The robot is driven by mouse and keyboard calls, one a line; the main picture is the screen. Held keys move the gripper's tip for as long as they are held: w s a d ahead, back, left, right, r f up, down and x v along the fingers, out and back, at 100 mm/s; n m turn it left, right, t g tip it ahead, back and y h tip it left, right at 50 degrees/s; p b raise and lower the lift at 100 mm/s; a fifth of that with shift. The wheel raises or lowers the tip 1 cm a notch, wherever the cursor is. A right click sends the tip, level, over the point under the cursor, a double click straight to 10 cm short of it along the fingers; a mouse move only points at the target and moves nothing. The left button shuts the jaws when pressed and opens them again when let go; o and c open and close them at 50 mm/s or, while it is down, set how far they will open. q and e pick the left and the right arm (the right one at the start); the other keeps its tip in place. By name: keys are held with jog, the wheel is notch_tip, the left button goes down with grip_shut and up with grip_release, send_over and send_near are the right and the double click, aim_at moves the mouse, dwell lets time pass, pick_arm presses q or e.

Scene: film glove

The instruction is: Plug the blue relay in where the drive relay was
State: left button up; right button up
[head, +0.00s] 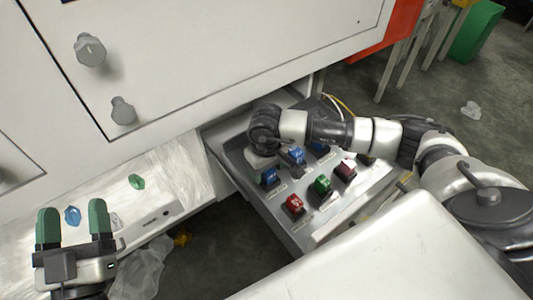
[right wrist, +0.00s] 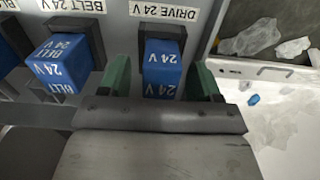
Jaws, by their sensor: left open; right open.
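In the right wrist view a blue relay (right wrist: 161,68) marked 24 V stands in the black socket under the "DRIVE 24 V" label (right wrist: 163,11). It also shows in the head view (head: 268,177). My right gripper (right wrist: 163,85) is open, with a green finger on either side of this relay. I cannot tell whether the relay is pressed fully down. In the head view the arm and gripper body are just behind it. My left gripper (head: 73,226) is open and empty, with green fingers up, over the pale bench at the left.
The neighbouring blue belt relay (right wrist: 62,60) stands close by. Red relays (head: 293,204) and a green relay (head: 322,185) share the drawer panel (head: 300,237). A green scrap (head: 137,182) and blue scrap (head: 73,215) lie on the bench. Cabinet knobs (head: 90,50) stick out behind.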

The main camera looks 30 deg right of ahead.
notch_tip(320, 180, up, 8)
jog(key=shift+r+p, duration=0.25)
jog(key=shift+p, duration=0.75)
pick_arm(q)
notch_tip(320, 180, down, 7)
jog(key=a+g+y, duration=0.1)
jog(key=g+y, duration=0.1)
jog(key=g, duration=0.4)
jog(key=shift+a+f, duration=0.15)
jog(key=shift+f, duration=0.05)
pick_arm(e)
jog(key=shift+r, duration=0.65)
